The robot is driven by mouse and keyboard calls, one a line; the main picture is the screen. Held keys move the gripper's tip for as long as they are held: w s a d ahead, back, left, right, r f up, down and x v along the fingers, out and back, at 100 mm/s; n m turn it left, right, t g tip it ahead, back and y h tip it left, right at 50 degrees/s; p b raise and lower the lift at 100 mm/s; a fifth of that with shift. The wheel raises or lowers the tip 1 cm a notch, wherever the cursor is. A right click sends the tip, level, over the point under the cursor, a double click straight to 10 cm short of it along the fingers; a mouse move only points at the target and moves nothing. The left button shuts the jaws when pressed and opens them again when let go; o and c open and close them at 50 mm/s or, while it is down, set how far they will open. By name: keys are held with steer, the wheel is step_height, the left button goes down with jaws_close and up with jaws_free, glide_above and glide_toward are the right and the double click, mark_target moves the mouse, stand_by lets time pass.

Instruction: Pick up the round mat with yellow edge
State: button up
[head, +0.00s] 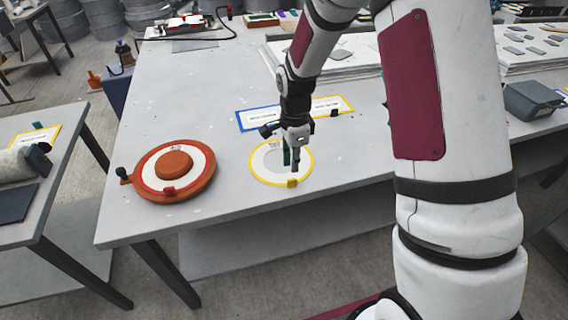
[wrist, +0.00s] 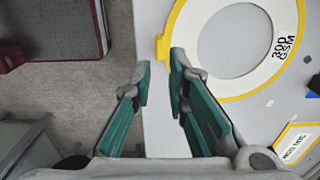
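The round mat with yellow edge (head: 262,166) lies flat near the front edge of the grey table. It is white with a grey round centre, and a small yellow tab (head: 292,183) sits on its front rim. In the wrist view the mat (wrist: 228,80) fills the upper right, marked "300 GSM", with its yellow tab (wrist: 163,47) just beyond my fingertips. My gripper (head: 291,160) points down over the mat in the head view. In the wrist view my gripper (wrist: 161,67) is open, with a clear gap between its teal fingers. Whether the fingertips touch the mat I cannot tell.
An orange round mould (head: 199,185) with a red-edged white ring lies to the left. Blue-edged (head: 256,121) and yellow-edged (head: 336,105) rectangular cards lie behind the mat. Stacked white sheets (head: 340,62) stand further back. The table between mould and mat is clear.

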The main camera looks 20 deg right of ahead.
mark_target(292, 179)
steer(key=shift+f+p, duration=0.4)
steer(key=shift+f, duration=3.55)
jaws_close()
steer(key=shift+r, duration=0.1)
steer(key=shift+w+r, duration=0.1)
steer(key=shift+r, duration=0.7)
step_height(292, 179, up, 2)
steer(key=shift+r+b, duration=0.1)
steer(key=shift+b, duration=0.2)
steer(key=s+d+r, duration=0.1)
steer(key=s, duration=1.5)
steer(key=shift+d, duration=0.3)
